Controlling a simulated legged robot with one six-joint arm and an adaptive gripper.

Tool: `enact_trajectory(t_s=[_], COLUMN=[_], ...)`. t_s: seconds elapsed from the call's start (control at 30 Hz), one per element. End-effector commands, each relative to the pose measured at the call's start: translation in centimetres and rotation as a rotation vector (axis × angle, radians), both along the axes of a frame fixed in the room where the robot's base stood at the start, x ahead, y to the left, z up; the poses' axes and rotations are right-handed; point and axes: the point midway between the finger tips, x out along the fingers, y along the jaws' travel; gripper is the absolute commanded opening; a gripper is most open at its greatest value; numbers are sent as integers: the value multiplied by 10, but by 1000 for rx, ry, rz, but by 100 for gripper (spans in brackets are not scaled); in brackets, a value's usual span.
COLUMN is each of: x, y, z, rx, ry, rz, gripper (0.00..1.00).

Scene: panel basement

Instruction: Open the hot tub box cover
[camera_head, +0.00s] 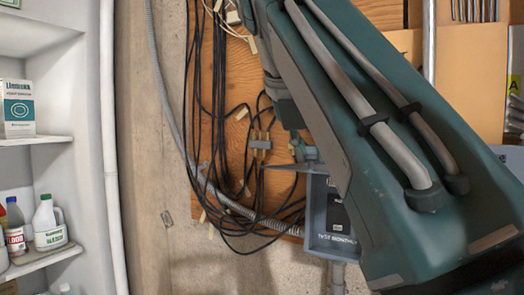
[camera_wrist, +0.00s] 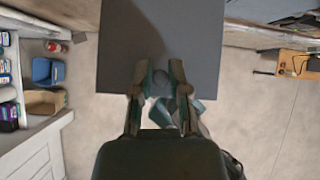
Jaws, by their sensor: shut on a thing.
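The grey hot tub box (camera_head: 318,240) is mounted on the wall in the head view, partly hidden by my arm. A dark part and a "TEST MONTHLY" label show on its front. Its cover (camera_head: 284,167) appears as a thin grey plate, nearly edge-on, sticking out to the left at the box's top. In the wrist view, a flat dark grey panel, which looks like the cover (camera_wrist: 190,35), lies beyond the fingertips. My gripper (camera_wrist: 162,80) is shut on the cover's near edge; the exact contact is hard to see. In the head view my gripper (camera_head: 303,150) is small, at the cover.
Black cables (camera_head: 200,120) hang on the wooden board left of the box, with a grey conduit (camera_head: 225,200) below. Shelves with bottles (camera_head: 48,225) stand at the far left. The wrist view shows open floor (camera_wrist: 265,120) and bins (camera_wrist: 45,72) at left.

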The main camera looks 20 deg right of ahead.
Motion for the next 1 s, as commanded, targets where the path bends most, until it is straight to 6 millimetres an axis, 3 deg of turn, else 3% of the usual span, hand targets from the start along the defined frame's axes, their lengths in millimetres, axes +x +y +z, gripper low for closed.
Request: enact_trajectory(t_s=[0.27, 0.3, 0.37, 0.4, 1.0], x=[2, 2, 2, 2, 2], y=[-3, -3, -3, -2, 5], z=[-1, -1, -1, -1, -1], rx=[-2, -2, -2, -2, -7], ry=[4, 4, 4, 4, 0], rz=[-6, -6, -6, -5, -2], gripper=[0, 26, 53, 57, 57])
